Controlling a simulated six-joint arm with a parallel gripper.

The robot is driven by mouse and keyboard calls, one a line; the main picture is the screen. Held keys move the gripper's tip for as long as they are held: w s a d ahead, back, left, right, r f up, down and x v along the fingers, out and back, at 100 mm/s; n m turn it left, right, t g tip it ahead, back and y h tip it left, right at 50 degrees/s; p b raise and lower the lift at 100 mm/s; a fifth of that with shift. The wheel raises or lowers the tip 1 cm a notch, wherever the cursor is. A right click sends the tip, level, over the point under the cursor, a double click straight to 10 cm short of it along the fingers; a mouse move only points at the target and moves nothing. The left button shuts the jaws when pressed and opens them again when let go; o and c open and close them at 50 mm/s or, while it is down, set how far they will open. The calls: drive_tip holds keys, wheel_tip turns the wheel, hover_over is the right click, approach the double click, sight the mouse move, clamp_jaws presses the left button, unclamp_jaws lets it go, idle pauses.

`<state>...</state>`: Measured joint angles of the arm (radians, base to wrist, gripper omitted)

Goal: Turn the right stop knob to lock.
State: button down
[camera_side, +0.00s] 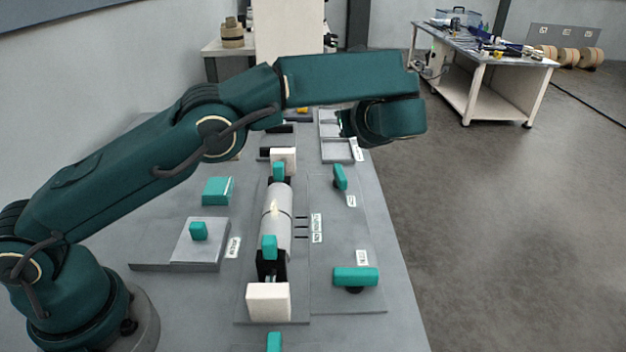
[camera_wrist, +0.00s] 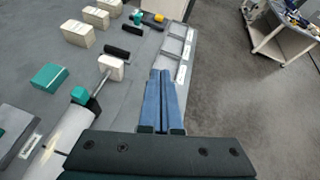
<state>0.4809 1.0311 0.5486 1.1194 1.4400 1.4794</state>
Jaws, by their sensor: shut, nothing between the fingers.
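Two teal stop knobs show in the side view, on the plate along the right of the bench. The far knob (camera_side: 340,177) points roughly away from the camera, tilted a little. The near knob (camera_side: 356,276) lies crosswise, left to right. Small white labels stand by both, too small to read, and I cannot tell which is the right stop. My gripper (camera_side: 345,124) is above the far end of the bench, beyond the far knob and apart from it. In the wrist view my gripper (camera_wrist: 161,76) has its blue fingers together and empty. The knobs are hidden there.
A pale roll (camera_side: 276,222) lies along the bench between white blocks, with teal clamps. A grey tray (camera_side: 338,151) is beneath my gripper. A teal block (camera_side: 218,190) lies to the left. The aisle on the right is open floor.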

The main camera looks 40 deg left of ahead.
drive_tip(key=s+a+f+n+g+h, duration=0.2)
drive_tip(key=a+n+g+h, duration=0.15)
drive_tip(key=n, duration=0.95)
drive_tip(key=s+a+f+n+g+h, duration=0.2)
drive_tip(key=s+a+f+n, duration=0.15)
drive_tip(key=n, duration=0.85)
wheel_tip(320, 180, up, 6)
drive_tip(key=a+n+t+h, duration=0.25)
drive_tip(key=n+h, duration=0.55)
drive_tip(key=n, duration=1.9)
drive_tip(key=g, duration=0.1)
approach(340, 178)
drive_tip(key=f, duration=0.2)
drive_tip(key=s+a+f, duration=0.1)
drive_tip(key=f, duration=0.1)
drive_tip(key=s+a+f, duration=0.1)
drive_tip(key=f, duration=0.2)
drive_tip(key=shift+s+f, duration=0.1)
drive_tip(key=shift+f, duration=0.05)
drive_tip(key=shift+w+d+f+y, duration=0.25)
drive_tip(key=shift+w+d+f, duration=0.2)
drive_tip(key=shift+w, duration=0.25)
drive_tip(key=shift+w+d, duration=0.8)
drive_tip(key=shift+w, duration=0.2)
